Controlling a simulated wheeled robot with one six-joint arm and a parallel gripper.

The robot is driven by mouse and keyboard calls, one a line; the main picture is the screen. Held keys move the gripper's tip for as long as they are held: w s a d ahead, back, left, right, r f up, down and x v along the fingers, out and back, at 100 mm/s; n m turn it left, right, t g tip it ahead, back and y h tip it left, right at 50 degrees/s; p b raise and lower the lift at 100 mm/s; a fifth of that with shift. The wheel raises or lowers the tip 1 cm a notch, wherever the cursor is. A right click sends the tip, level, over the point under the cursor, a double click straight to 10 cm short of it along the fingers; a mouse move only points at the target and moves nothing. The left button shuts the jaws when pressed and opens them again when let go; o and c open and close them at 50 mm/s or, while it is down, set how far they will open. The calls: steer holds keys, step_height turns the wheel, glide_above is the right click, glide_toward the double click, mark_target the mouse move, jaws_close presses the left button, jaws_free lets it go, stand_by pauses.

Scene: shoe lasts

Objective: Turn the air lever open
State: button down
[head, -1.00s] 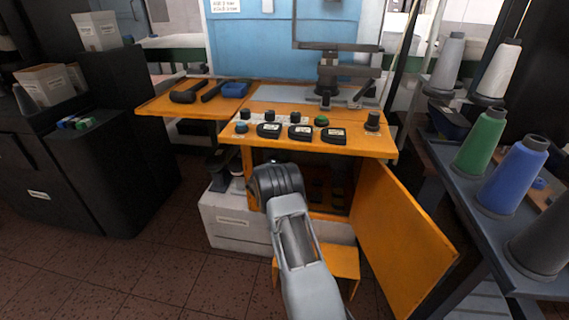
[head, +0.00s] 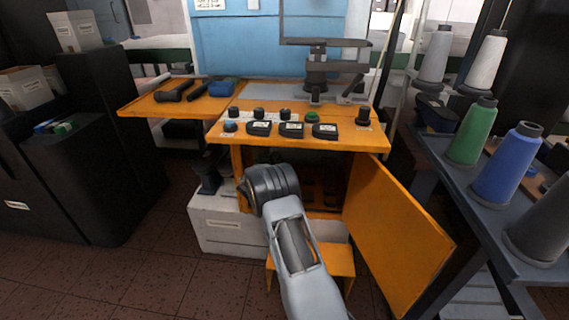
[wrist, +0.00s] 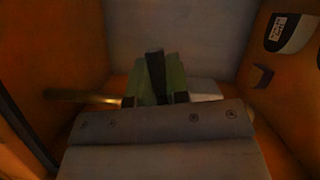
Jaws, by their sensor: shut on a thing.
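In the wrist view, my gripper (wrist: 160,88) is inside the dim orange cabinet, with its two green fingers closed on a dark upright bar, the air lever (wrist: 155,64). The lever's top sticks up slightly past the fingers, and its lower part is hidden by the gripper body. A brass pipe (wrist: 80,97) shows to the left of the fingers and a pale pipe end to the right. In the head view, my arm reaches under the orange bench (head: 300,142). The gripper and lever are hidden there.
The cabinet's orange door (head: 395,230) stands open to the right of my arm. A white box (head: 225,222) sits at the left of the opening. A labelled dark block (wrist: 288,32) is on the cabinet's right wall. Thread cones (head: 508,165) stand on the right table.

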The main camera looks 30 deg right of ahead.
steer(key=shift+r+n, duration=0.2)
steer(key=shift+n, duration=0.1)
steer(key=c, duration=1.1)
jaws_free()
steer(key=p+v, duration=0.2)
steer(key=v, duration=1.2)
steer(key=shift+f+p, duration=0.15)
steer(key=shift+p, duration=0.15)
steer(key=shift+w+d, duration=0.1)
